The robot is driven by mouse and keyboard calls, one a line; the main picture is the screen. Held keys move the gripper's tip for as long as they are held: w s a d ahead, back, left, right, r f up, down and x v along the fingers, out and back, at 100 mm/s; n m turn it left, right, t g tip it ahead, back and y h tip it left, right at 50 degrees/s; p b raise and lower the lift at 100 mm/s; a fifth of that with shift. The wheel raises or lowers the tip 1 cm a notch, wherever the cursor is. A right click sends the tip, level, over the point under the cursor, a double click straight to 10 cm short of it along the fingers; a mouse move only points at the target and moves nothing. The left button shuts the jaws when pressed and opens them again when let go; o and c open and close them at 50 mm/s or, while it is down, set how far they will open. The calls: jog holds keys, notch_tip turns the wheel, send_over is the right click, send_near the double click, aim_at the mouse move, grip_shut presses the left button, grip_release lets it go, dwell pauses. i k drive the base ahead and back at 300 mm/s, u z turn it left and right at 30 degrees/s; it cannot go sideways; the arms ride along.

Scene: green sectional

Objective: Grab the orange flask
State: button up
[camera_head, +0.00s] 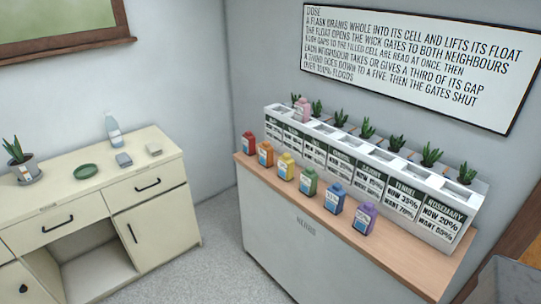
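The orange flask (265,154) stands upright on the wooden top of the cabinet marked HERBS, near its left end. It is second from the left in a front row of flasks, between the red flask (249,144) and the yellow flask (286,166). It has a pale label on its front. My gripper is not in view.
The row continues right with green (308,182), blue (335,198) and purple (365,217) flasks. Behind stands a white planter (441,210) with labelled cells and several plants; a pink flask (302,111) sits at its left. A cream dresser (100,205) stands left, with floor between.

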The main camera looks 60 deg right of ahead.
aim_at(266, 151)
jog(key=u, duration=0.05)
jog(key=i, duration=1)
jog(key=z, duration=0.05)
